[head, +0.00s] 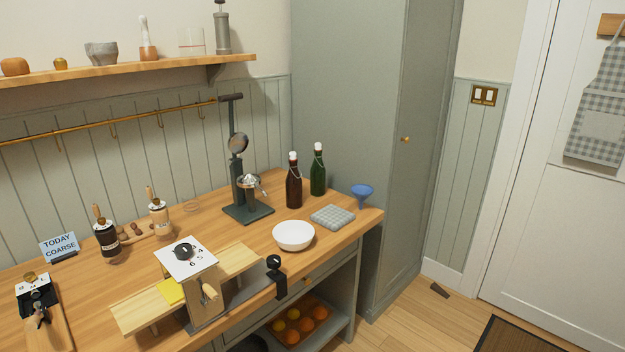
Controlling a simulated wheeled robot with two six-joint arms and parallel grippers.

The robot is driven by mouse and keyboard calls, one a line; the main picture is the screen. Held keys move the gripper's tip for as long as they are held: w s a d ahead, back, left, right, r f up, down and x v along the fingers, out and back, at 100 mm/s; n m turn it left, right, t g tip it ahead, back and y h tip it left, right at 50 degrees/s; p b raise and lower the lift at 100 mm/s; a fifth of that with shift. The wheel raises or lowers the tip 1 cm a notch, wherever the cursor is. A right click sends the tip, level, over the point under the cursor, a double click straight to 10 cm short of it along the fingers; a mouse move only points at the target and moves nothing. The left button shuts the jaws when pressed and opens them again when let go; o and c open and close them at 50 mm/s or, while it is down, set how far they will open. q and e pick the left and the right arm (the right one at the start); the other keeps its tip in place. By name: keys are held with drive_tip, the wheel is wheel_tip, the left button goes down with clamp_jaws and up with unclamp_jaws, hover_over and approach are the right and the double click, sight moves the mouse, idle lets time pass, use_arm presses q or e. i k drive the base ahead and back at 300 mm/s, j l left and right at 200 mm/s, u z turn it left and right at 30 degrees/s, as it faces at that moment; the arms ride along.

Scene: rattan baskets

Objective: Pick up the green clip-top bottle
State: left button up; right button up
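The green clip-top bottle (318,172) stands upright near the back right of the wooden counter (350,217), close to the tall grey-green cabinet. It has a white stopper and a wire clip at the neck. A brown clip-top bottle (294,184) stands just to its left and slightly nearer. Neither of my grippers shows in the head view.
A folded checked cloth (332,217), a blue funnel (362,193) and a white bowl (293,236) lie in front of the bottles. A dark lever press (243,178) stands to their left. The floor at right is mostly clear.

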sight(318, 173)
drive_tip(key=i+l+z, duration=0.15)
drive_tip(key=i+l, duration=1.3)
drive_tip(key=l, duration=0.1)
